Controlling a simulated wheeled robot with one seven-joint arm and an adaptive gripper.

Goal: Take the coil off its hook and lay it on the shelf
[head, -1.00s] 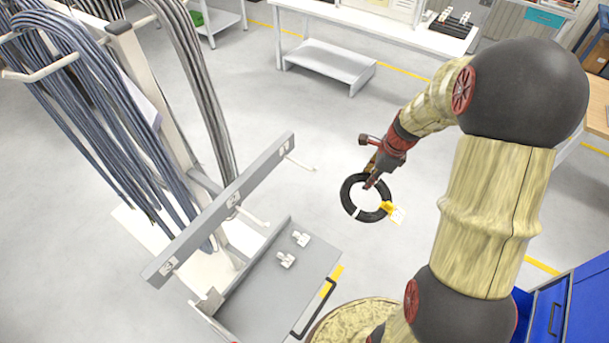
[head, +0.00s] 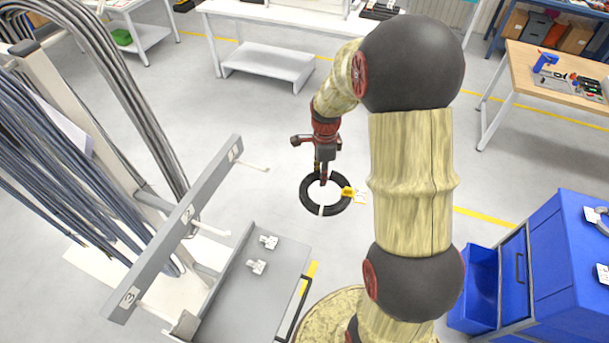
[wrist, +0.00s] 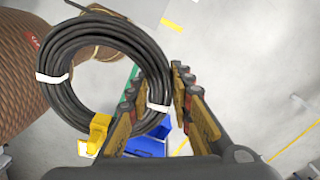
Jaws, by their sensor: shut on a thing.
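The black coil (head: 307,203) hangs from my gripper (head: 323,180) in the head view, clear of the hook rail. In the wrist view the coil (wrist: 60,72) fills the left side, with white ties and a yellow tag. My gripper (wrist: 160,90) is shut on the coil's right side there. The grey rail (head: 185,222) carries numbered plates and several bare white hooks, one of them a hook (head: 252,165) at its far end. The grey shelf (head: 225,300) lies below the rail, with two small white pieces (head: 262,255) on it.
Blue and grey cables (head: 60,170) hang on a stand at the left. A blue drawer cabinet (head: 540,270) stands at the right. A wooden table (head: 560,75) is at the upper right and a white bench (head: 270,15) at the back. The floor around the coil is clear.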

